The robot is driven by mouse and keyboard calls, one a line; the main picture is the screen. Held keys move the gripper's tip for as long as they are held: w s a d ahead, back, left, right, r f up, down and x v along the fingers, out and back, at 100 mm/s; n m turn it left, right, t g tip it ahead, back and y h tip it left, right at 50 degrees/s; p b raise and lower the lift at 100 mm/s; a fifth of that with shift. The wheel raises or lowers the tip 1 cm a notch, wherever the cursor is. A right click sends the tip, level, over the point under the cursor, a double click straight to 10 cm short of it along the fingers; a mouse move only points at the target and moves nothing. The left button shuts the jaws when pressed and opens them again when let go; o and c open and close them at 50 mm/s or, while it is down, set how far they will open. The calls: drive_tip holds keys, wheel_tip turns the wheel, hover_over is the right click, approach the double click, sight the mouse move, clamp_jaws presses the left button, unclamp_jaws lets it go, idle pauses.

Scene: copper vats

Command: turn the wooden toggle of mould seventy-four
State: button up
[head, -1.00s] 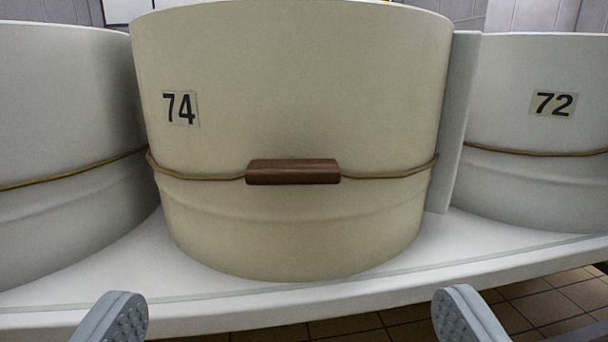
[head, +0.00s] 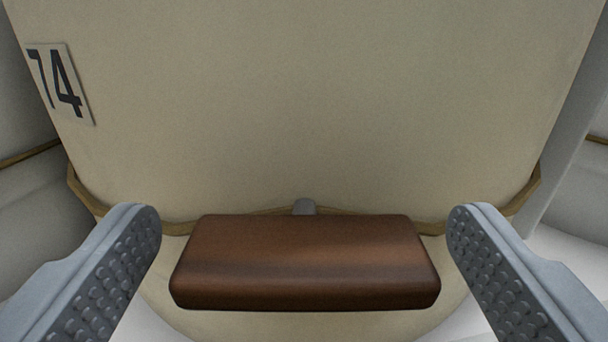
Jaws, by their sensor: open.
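The beige mould (head: 320,110) fills most of the head view, with its plate 74 (head: 60,84) at the upper left. Its dark brown wooden toggle (head: 304,264) lies level across the lower middle. A tan cord (head: 510,208) runs around the mould and passes behind the toggle. A small grey piece (head: 304,207) shows just above the toggle's middle. My gripper (head: 304,235) is open, with one studded finger beyond each end of the toggle. A gap shows between each finger and the wood, and nothing is held.
A pale neighbouring mould (head: 30,190) with its own cord stands at the left. An upright grey panel (head: 575,160) stands close at the right. A white shelf surface (head: 570,265) shows below on the right.

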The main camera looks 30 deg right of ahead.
drive_tip(key=shift+w+d, duration=0.25)
drive_tip(key=shift+w, duration=0.2)
drive_tip(key=c, duration=1)
drive_tip(key=shift+m, duration=0.3)
drive_tip(key=m, duration=0.3)
drive_tip(key=shift+d, duration=0.1)
drive_tip(key=shift+s+m, duration=0.1)
drive_tip(key=shift+m, duration=1.9)
